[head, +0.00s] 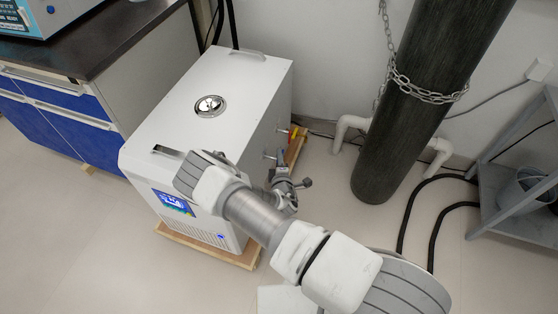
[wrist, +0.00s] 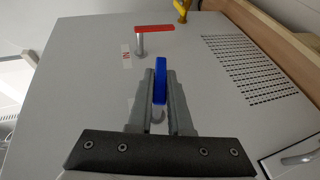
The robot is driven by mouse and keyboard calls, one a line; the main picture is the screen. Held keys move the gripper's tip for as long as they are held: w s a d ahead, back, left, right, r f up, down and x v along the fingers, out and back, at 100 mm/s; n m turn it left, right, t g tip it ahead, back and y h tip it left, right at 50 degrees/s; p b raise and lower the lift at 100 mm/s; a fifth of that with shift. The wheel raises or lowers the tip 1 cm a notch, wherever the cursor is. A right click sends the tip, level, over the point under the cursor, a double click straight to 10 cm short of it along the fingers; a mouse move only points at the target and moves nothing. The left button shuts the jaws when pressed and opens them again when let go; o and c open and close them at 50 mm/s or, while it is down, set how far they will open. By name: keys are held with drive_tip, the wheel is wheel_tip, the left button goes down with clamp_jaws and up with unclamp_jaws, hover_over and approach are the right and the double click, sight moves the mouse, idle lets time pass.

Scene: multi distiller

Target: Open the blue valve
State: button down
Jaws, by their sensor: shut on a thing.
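The blue valve handle (wrist: 160,84) shows in the wrist view on the flat side of the white machine. It stands lengthwise between the fingers of my gripper (wrist: 160,76), which is shut on it. The grey valve stem (wrist: 158,115) shows just below the handle. In the head view my gripper (head: 283,178) is at the right side of the white machine (head: 225,95). My arm comes from the lower right there, and the blue handle cannot be made out clearly.
A red valve handle (wrist: 155,29) lies crosswise beyond my fingertips. A yellow valve (wrist: 183,10) is farther along the panel. A dark gas cylinder (head: 410,120) with a chain stands to the right. Black hoses (head: 405,225) and a grey rack (head: 505,185) are farther right.

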drive_tip(key=shift+r+n+t, duration=0.25)
drive_tip(key=shift+n+t, duration=0.25)
drive_tip(key=shift+t, duration=1)
drive_tip(key=shift+w+a, duration=0.1)
drive_tip(key=c, duration=0.8)
unclamp_jaws()
drive_tip(key=shift+c, duration=0.2)
drive_tip(key=shift+s, duration=0.2)
